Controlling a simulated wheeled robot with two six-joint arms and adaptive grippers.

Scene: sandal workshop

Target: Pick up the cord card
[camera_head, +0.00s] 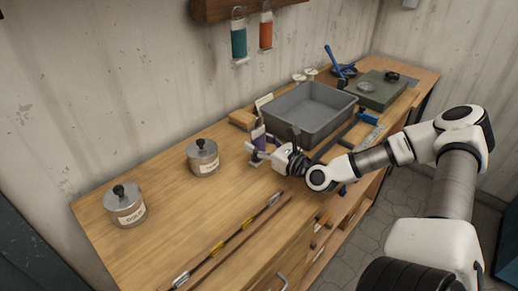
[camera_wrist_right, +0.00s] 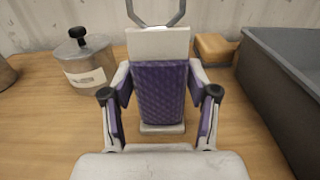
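The cord card (camera_head: 258,137) is a pale card wound with purple cord. It is upright beside the grey tray. In the right wrist view the cord card (camera_wrist_right: 159,90) shows its pale top, a grey hanging loop above and a pale lower edge. My right gripper (camera_head: 272,150) reaches it from the right. In the wrist view the fingers of my right gripper (camera_wrist_right: 160,80) are on both sides of the wound part and appear to press its edges. I cannot tell whether its lower edge touches the bench. My left gripper is not in view.
A grey tray (camera_head: 309,112) stands just right of the card. Two lidded metal pots (camera_head: 203,160) (camera_head: 126,208) stand to the left. Long rods (camera_head: 232,236) lie near the front edge. Teal (camera_head: 239,40) and orange (camera_head: 266,32) cards hang from the wall rack.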

